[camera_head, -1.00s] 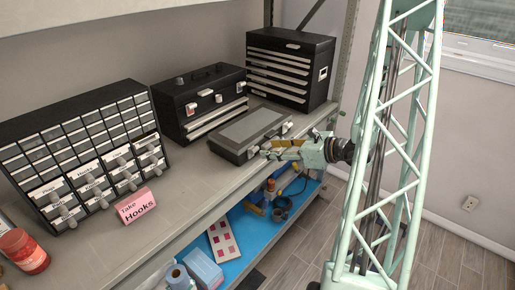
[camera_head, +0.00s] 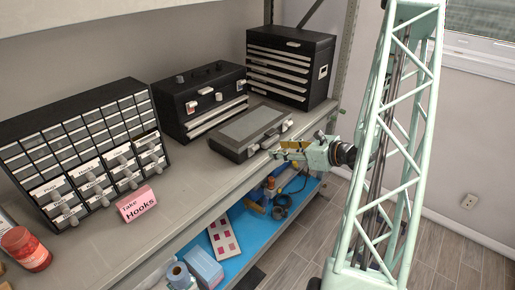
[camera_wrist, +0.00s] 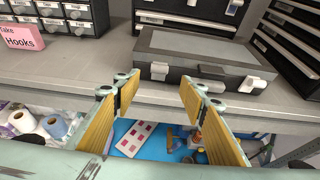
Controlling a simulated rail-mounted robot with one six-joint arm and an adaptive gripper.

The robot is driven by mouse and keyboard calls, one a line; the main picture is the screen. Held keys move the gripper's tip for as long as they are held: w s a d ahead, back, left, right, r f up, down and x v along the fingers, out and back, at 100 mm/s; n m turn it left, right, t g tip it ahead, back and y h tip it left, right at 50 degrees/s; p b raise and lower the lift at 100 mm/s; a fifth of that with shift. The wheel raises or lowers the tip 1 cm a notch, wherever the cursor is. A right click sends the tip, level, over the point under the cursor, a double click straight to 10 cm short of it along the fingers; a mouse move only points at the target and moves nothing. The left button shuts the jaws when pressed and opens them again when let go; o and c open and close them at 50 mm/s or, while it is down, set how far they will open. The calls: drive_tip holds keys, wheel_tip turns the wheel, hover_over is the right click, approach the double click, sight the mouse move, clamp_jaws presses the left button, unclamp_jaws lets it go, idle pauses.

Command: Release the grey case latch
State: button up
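The grey case (camera_head: 250,128) lies closed on the shelf, with a dark body and grey lid panel; it also shows in the wrist view (camera_wrist: 195,46). Its front has two pale latches. In the wrist view the left latch (camera_wrist: 158,71) stands against the front, and the right latch (camera_wrist: 252,85) juts outward more. My gripper (camera_wrist: 157,90) is open and empty, its yellow-padded fingers apart in front of the case. The left latch shows between and beyond the fingertips, apart from them. In the head view my gripper (camera_head: 280,150) is just off the case's front right side.
A black toolbox (camera_head: 200,98) stands behind the case, and a black drawer chest (camera_head: 290,68) stands to its right. A small-drawer cabinet (camera_head: 85,140) and a pink sign (camera_head: 137,204) are left. A blue lower shelf (camera_head: 255,235) holds several items.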

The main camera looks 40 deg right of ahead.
sight(256, 147)
drive_tip(key=shift+p+x, duration=1.1)
drive_tip(key=shift+x, duration=5.45)
drive_tip(key=shift+r, duration=0.1)
drive_tip(key=c, duration=1.2)
drive_tip(key=shift+o, duration=0.2)
